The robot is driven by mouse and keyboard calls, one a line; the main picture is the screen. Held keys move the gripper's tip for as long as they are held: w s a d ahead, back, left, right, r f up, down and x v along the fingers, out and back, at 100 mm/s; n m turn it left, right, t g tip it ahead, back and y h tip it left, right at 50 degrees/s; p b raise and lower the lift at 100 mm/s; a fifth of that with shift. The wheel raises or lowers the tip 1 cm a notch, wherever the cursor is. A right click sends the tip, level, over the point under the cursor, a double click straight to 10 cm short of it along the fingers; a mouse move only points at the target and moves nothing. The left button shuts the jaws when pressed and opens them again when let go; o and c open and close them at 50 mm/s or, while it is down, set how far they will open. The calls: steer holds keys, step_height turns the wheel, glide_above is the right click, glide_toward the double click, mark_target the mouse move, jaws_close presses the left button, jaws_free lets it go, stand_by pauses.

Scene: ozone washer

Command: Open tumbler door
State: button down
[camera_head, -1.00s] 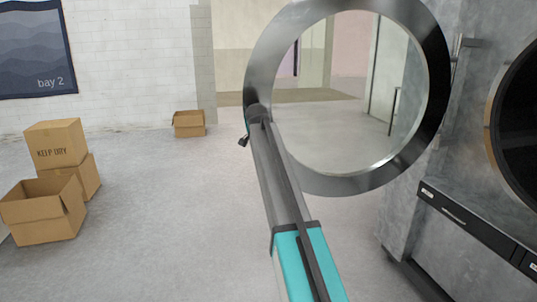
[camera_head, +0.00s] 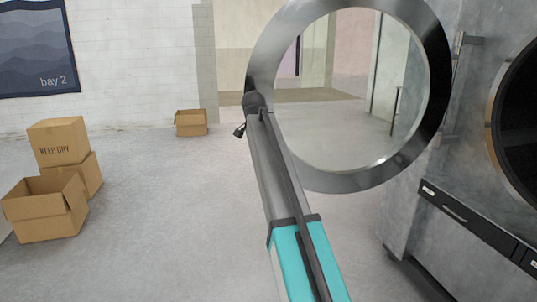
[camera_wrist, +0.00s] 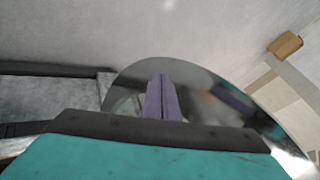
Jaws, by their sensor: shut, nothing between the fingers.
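The round tumbler door (camera_head: 264,75) has a wide metal rim around clear glass. In the head view it stands swung away from the dark round drum opening (camera_head: 518,130), with its hinge side at the right. My arm reaches up to the left edge of the door rim, and its far end is partly hidden there. In the wrist view the purple fingers of my gripper (camera_wrist: 161,82) are shut and empty, in front of a shiny round-edged surface that looks like the door (camera_wrist: 135,72). I cannot tell whether they touch it.
Cardboard boxes (camera_head: 45,222) are stacked on the floor at the left, and a small open box (camera_head: 191,123) lies near the wall. The floor between them and the door is clear. The machine's front panel (camera_head: 455,215) is at the right.

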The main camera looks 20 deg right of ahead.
steer(key=shift+w+a+b+v, duration=0.1)
steer(key=shift+a+b+v, duration=0.05)
steer(key=shift+v, duration=0.7)
steer(key=shift+w+a+b+v, duration=0.1)
steer(key=shift+b+v, duration=0.1)
steer(key=shift+v, duration=0.6)
steer(key=shift+w+a+b+v, duration=0.1)
steer(key=shift+a+b+v, duration=0.05)
steer(key=shift+v, duration=0.7)
